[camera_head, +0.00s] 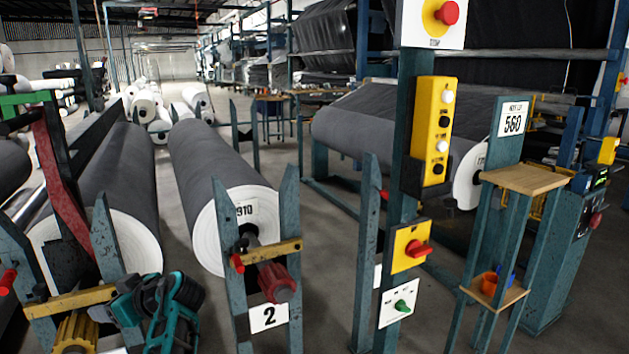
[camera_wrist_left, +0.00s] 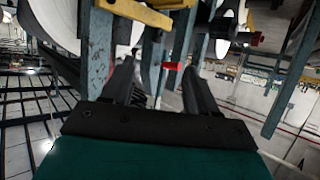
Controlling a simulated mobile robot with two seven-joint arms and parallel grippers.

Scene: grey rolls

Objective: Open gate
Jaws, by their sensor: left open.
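A yellow bar (camera_head: 270,252) crosses between the two blue posts in front of the roll marked 910, with a red handle (camera_head: 237,263) at its left end. A second yellow bar (camera_head: 70,301) crosses the posts at the lower left; I cannot tell which bar the task calls the gate. My left gripper (camera_head: 160,290), teal and black, is between the two stands. In the left wrist view its fingers (camera_wrist_left: 160,72) are apart, with a small red handle (camera_wrist_left: 173,66) showing between them, seemingly beyond the tips. A yellow bar (camera_wrist_left: 135,12) shows at the top there. My right gripper is not in view.
A grey roll (camera_head: 212,170) lies behind the number 2 stand. A blue post (camera_head: 393,200) with a yellow button box (camera_head: 434,130) and red switch stands right of it. A shelf stand (camera_head: 522,180) is further right. Some open floor (camera_head: 320,240) lies between.

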